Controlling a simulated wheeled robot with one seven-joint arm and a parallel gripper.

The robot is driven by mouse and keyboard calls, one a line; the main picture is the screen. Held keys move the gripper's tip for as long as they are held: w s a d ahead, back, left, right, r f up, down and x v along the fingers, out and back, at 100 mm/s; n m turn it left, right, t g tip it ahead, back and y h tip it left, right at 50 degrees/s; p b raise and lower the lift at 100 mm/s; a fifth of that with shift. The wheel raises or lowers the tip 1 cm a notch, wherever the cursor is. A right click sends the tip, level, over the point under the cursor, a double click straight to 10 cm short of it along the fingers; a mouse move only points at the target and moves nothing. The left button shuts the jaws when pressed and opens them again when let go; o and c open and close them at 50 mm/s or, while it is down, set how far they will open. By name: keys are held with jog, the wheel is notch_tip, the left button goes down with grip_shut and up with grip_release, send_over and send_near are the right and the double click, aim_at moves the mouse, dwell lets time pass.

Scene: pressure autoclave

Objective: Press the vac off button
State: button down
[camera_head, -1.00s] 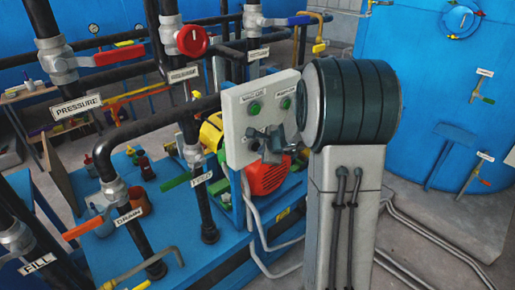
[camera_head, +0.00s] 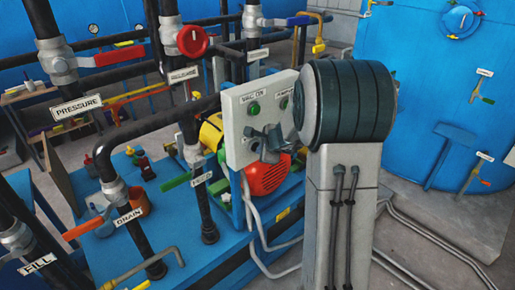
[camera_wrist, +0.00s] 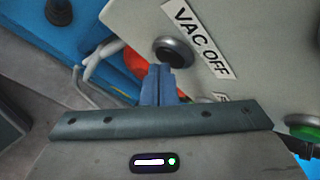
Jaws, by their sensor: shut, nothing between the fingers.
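The vac off button (camera_wrist: 174,52) is a dark round button in a silver ring on a pale control panel (camera_wrist: 255,50), just beside the label reading VAC OFF (camera_wrist: 198,38). In the wrist view my gripper (camera_wrist: 160,72) is shut and empty, its blue-grey fingertips just below the button and overlapping its lower edge; I cannot tell whether they touch it. In the head view the panel (camera_head: 236,104) faces me with green buttons along its top, and my gripper (camera_head: 250,132) is in front of its lower part, hiding the vac off button there.
A green button (camera_wrist: 305,131) is at the right of the wrist view. A red motor (camera_head: 267,175) sits behind and below the panel. Black pipes with valves, such as one with a red handwheel (camera_head: 192,41), stand at left. A large blue tank (camera_head: 430,80) is at right.

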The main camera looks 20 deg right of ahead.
dwell(0.4)
jog(key=shift+s+d+b, duration=0.3)
jog(key=shift+s+b, duration=0.1)
jog(key=shift+s, duration=0.4)
jog(key=s, duration=0.1)
jog(key=s+d+b, duration=0.1)
jog(key=s, duration=0.1)
jog(key=s+d+b, duration=0.1)
jog(key=shift+s, duration=0.3)
jog(key=shift+a, duration=0.1)
dwell(0.4)
